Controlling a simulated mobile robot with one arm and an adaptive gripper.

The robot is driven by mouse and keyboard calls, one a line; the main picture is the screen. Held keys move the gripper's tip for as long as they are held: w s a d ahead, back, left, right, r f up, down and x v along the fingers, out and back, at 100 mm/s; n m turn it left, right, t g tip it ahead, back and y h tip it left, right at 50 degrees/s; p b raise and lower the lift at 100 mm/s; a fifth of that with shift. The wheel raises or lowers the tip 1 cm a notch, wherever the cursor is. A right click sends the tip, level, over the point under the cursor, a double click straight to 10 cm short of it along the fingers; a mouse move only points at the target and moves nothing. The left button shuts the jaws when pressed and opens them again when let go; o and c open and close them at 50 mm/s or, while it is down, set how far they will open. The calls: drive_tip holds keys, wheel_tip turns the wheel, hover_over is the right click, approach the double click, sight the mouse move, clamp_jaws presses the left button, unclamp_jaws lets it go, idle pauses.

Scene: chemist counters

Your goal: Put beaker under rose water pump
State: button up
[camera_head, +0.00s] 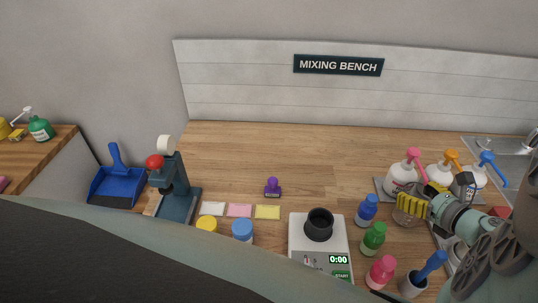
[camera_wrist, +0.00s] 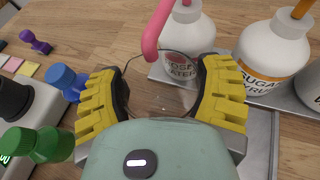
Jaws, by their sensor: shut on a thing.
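The clear glass beaker (camera_wrist: 160,88) is between the yellow fingers of my gripper (camera_wrist: 161,100) in the wrist view, and they are shut on it. In the head view the beaker (camera_head: 401,213) is at the right, in front of the pump bottles. The white rose water bottle (camera_wrist: 188,38) stands just beyond the beaker, its label partly seen through the glass. Its pink pump (camera_wrist: 154,30) reaches towards me, with the spout tip over the far part of the beaker's rim. In the head view the rose water bottle (camera_head: 398,181) is leftmost. Whether the beaker rests on the surface I cannot tell.
The sugar syrup bottle (camera_wrist: 270,58) stands right of the rose water on a grey tray (camera_wrist: 262,140). Blue (camera_head: 367,210), green (camera_head: 373,238) and pink (camera_head: 381,271) small bottles stand left of my gripper. A scale (camera_head: 306,258) holds a black bowl (camera_head: 319,225).

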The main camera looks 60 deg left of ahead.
drive_tip(key=shift+f+b, duration=0.2)
drive_tip(key=shift+b, duration=0.1)
drive_tip(key=o, duration=1.2)
drive_tip(key=shift+r, duration=0.1)
drive_tip(key=shift+r, duration=0.1)
drive_tip(key=shift+r+p, duration=0.2)
drive_tip(key=shift+p, duration=0.25)
drive_tip(key=b+v, duration=0.3)
drive_tip(key=v, duration=0.9)
drive_tip(key=shift+f+b, duration=0.15)
drive_tip(key=shift+b, duration=0.25)
